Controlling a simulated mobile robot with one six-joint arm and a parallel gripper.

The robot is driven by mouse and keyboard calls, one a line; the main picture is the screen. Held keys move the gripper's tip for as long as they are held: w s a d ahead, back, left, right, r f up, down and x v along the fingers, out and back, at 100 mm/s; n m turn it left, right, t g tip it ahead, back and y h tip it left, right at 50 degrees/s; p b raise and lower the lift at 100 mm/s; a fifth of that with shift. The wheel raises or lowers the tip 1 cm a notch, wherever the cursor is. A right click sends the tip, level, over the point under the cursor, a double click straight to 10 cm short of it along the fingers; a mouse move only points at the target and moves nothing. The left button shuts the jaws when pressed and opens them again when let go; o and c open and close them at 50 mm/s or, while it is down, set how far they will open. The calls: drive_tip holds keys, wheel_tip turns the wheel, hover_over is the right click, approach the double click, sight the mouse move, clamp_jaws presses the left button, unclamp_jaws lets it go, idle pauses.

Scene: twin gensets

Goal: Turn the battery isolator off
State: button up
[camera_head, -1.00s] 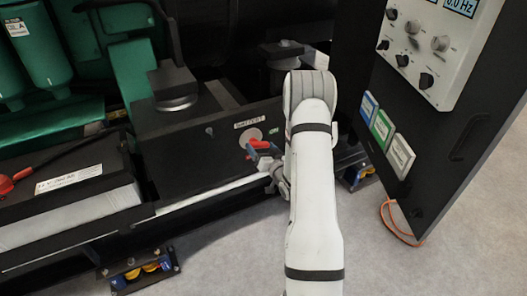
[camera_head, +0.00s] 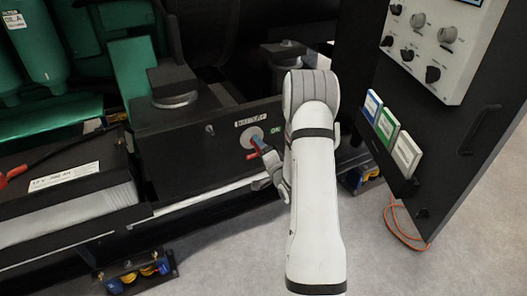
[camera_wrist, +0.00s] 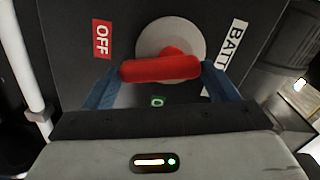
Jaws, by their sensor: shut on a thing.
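The battery isolator's red handle (camera_wrist: 160,68) stands on a round grey disc (camera_wrist: 150,38) on a dark panel. It lies about level in the wrist view, its longer end reaching left, on the side of the red OFF label (camera_wrist: 102,40). The green ON label (camera_wrist: 157,101) is partly hidden below it. My gripper (camera_wrist: 161,76) has a blue finger at each end of the handle and is shut on it. In the head view, my gripper (camera_head: 262,153) is at the front of the isolator disc (camera_head: 251,138), hiding part of the handle.
A battery (camera_head: 65,190) sits at the left. An open cabinet door (camera_head: 450,130) with knobs and coloured cards stands to the right of my arm. An orange cable (camera_head: 398,225) lies on the floor beneath it. Clear grey floor (camera_head: 225,255) is in front.

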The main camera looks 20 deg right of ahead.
drive_tip(key=shift+a+m, duration=0.15)
drive_tip(key=shift+m, duration=1.45)
drive_tip(key=o, duration=0.9)
drive_tip(key=shift+o, duration=0.2)
drive_tip(key=s, duration=0.7)
drive_tip(key=shift+s, duration=0.4)
